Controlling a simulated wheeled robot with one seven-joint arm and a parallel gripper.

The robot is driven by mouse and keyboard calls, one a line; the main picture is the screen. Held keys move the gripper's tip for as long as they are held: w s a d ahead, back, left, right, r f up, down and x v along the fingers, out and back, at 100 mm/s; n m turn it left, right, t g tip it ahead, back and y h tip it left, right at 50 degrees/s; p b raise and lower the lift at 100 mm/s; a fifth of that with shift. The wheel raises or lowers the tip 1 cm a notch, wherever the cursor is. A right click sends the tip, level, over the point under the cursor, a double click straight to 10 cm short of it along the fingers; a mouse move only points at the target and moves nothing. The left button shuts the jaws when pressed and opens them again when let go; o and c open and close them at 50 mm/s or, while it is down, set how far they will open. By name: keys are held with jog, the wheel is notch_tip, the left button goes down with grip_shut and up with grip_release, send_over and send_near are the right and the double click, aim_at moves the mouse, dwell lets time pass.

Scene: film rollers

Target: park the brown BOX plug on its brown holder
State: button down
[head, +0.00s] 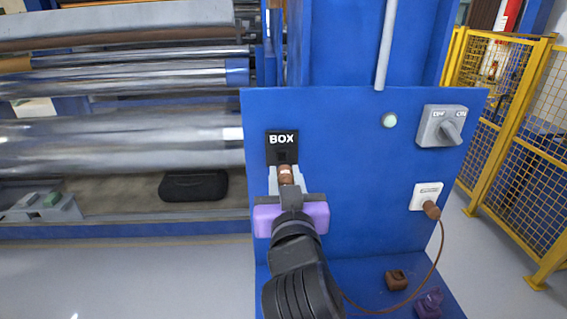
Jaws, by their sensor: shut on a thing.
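The brown BOX plug (286,172) is between the fingers of my gripper (286,180), just below the opening of the black BOX socket (281,143) on the blue panel. My gripper is shut on the plug. I cannot tell whether the plug's tip is still inside the socket. The brown holder (397,280) is a small block on the blue base ledge, low and to the right of my gripper. No plug sits on it. A brown cable (437,252) runs along the ledge and passes out of sight behind my arm.
A white socket (418,196) holds the cable's other brown plug (432,210). A purple holder (429,303) sits beside the brown one. A grey rotary switch (443,126) is on the upper right. Metal rollers (120,140) fill the left; a yellow fence (510,150) stands right.

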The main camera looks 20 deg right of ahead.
jog(key=shift+s+a, duration=0.2)
jog(key=shift+s, duration=0.4)
jog(key=w+a+f+n+g+y, duration=0.2)
jog(key=w+f+n+g+y, duration=0.25)
jog(key=f, duration=0.25)
jog(key=w+a+f+n+g+y, duration=0.3)
jog(key=w+f+n+g+y, duration=0.15)
jog(key=f, duration=0.25)
jog(key=s+d+f+n+g+h, duration=0.3)
jog(key=s+d+f+n+g, duration=0.55)
jog(key=s+d, duration=0.3)
jog(key=shift+n, duration=0.25)
jog(key=shift+w+d+f, duration=0.1)
jog(key=shift+w+f, duration=0.05)
jog(key=shift+f, duration=1.05)
jog(key=shift+w+d+f, duration=0.1)
jog(key=shift+w+f, duration=0.1)
jog(key=shift+f, duration=1)
jog(key=shift+w+f, duration=0.15)
jog(key=shift+f, duration=1.05)
